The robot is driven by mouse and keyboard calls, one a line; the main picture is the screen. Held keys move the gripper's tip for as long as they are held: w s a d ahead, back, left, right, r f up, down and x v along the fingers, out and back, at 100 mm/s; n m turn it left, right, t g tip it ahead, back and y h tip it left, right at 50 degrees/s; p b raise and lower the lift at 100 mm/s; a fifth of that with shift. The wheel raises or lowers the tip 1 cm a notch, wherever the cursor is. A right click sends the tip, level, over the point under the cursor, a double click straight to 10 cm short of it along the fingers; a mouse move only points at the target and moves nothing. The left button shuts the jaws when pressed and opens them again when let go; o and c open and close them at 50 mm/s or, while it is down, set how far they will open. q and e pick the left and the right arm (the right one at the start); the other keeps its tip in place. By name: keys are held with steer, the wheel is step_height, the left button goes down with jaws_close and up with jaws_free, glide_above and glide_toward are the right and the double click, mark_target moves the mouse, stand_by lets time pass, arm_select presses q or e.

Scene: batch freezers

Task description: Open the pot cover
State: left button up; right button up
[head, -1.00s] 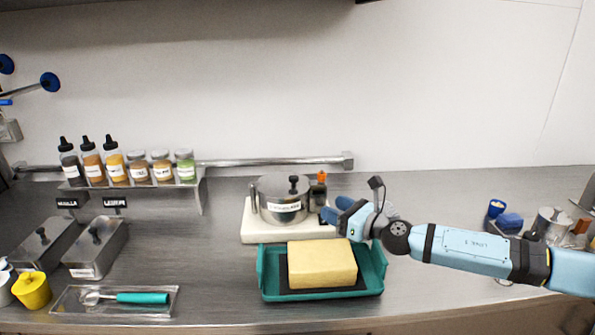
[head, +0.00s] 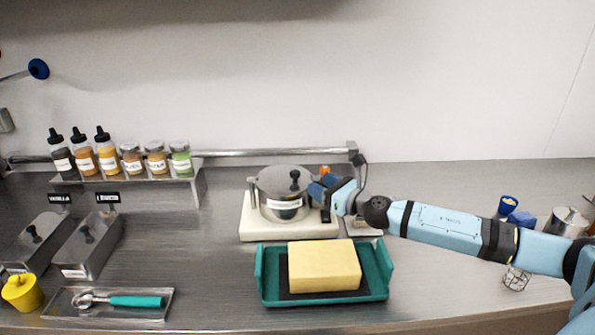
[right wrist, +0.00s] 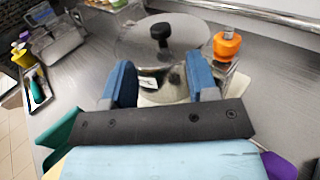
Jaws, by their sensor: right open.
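A steel pot (head: 284,207) with a label stands on a white board (head: 260,228) at the back middle of the counter. Its round cover (head: 272,181) lies on top, with a black knob (head: 295,176) standing up from it. My right gripper (head: 322,187) is at the right side of the pot, pointing left toward the knob. In the right wrist view its two blue fingers (right wrist: 158,82) are apart and empty, with the cover (right wrist: 138,42) and its knob (right wrist: 161,34) just beyond them. My left gripper is not in view.
A teal tray (head: 262,288) holding a yellow block (head: 324,266) stands in front of the pot. An orange-topped bottle (right wrist: 227,45) is close to the right of the cover. Bottles and jars stand on a rack (head: 185,180) at the left.

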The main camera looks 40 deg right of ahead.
mark_target(299, 174)
steer(key=p+x, duration=0.1)
steer(key=x, duration=0.7)
steer(key=shift+w+a+p, duration=0.1)
steer(key=shift+w+p, duration=0.25)
